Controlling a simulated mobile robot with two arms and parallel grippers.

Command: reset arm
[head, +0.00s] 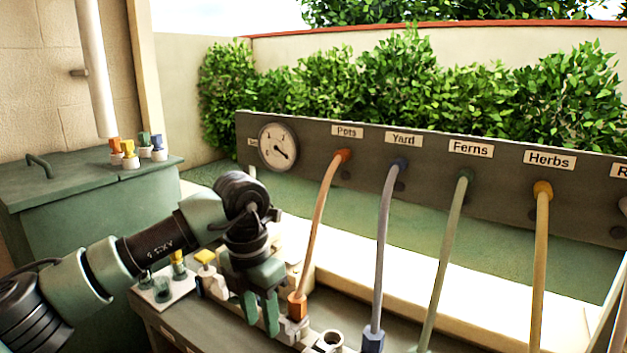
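My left arm comes in from the left. My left gripper (259,314) points down over the manifold area in the lower middle, with its two green fingers a little apart and nothing visible between them. Just right of the fingers, an orange hose (319,215) ends in an orange connector (298,306) at a white fitting. I cannot tell whether the fingers touch anything behind them. My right gripper is not in view.
A grey panel (430,190) carries a dial (278,147) and hoses labelled Pots, Yard, Ferns and Herbs. The blue hose (387,240) ends in a blue connector (372,341). A green cabinet (90,220) at left bears small coloured fittings (130,154).

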